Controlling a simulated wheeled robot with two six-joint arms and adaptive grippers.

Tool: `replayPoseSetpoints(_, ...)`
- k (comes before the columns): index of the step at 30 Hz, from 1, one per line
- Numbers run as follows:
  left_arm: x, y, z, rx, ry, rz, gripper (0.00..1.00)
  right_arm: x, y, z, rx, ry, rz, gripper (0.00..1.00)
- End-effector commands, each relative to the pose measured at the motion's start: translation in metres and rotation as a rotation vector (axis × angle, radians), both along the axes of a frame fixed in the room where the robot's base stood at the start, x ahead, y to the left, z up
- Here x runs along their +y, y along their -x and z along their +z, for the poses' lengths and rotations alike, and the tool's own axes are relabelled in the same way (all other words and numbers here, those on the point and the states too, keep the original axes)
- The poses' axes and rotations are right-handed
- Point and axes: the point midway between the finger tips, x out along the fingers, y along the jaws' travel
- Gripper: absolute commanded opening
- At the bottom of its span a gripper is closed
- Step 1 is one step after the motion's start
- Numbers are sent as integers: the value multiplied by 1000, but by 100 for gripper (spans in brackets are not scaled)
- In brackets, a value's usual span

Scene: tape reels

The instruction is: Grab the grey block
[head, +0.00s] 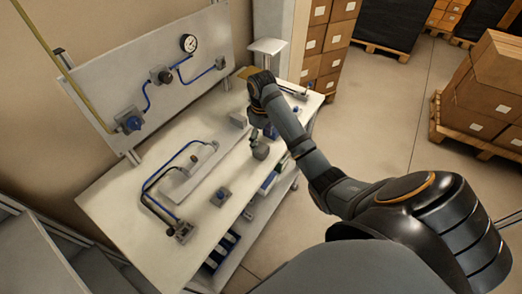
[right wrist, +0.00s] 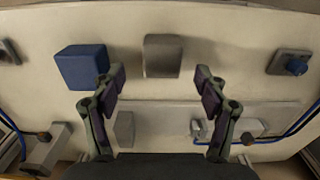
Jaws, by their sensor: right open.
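In the head view a grey block (head: 261,152) sits near the front edge of the white table (head: 192,232). In the right wrist view this grey block (right wrist: 162,56) is at the upper middle, just beyond the gap between the fingertips. My right gripper (right wrist: 160,88) is open and empty above the table, its fingers spread to either side. In the head view the right gripper (head: 258,126) is partly hidden by its own arm. A second grey block (head: 238,119) lies farther back; it also shows below the fingertips in the right wrist view (right wrist: 124,128). My left gripper is not visible.
A blue block (right wrist: 80,67) stands beside the grey block, near one finger. A small fixture with a blue knob (right wrist: 291,63) is at the right. A raised panel with blue hoses and a gauge (head: 188,43) stands along the table's back. Cartons (head: 480,95) stand beyond the open floor.

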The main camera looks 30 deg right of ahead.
Motion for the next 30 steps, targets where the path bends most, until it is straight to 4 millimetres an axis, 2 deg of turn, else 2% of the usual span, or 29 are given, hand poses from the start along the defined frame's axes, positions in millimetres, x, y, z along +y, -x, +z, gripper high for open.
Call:
replayPoseSetpoints(1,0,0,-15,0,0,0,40,2,0,-17,1,-1,0,74)
replayPoseSetpoints(6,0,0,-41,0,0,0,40,3,1,-44,1,1,-1,74)
replayPoseSetpoints(14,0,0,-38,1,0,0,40,3,0,-41,0,0,0,72)
replayPoseSetpoints(27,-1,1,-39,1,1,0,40,3,0,-41,1,0,0,12)
replayPoseSetpoints(30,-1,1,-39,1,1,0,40,3,0,-41,0,0,0,11)
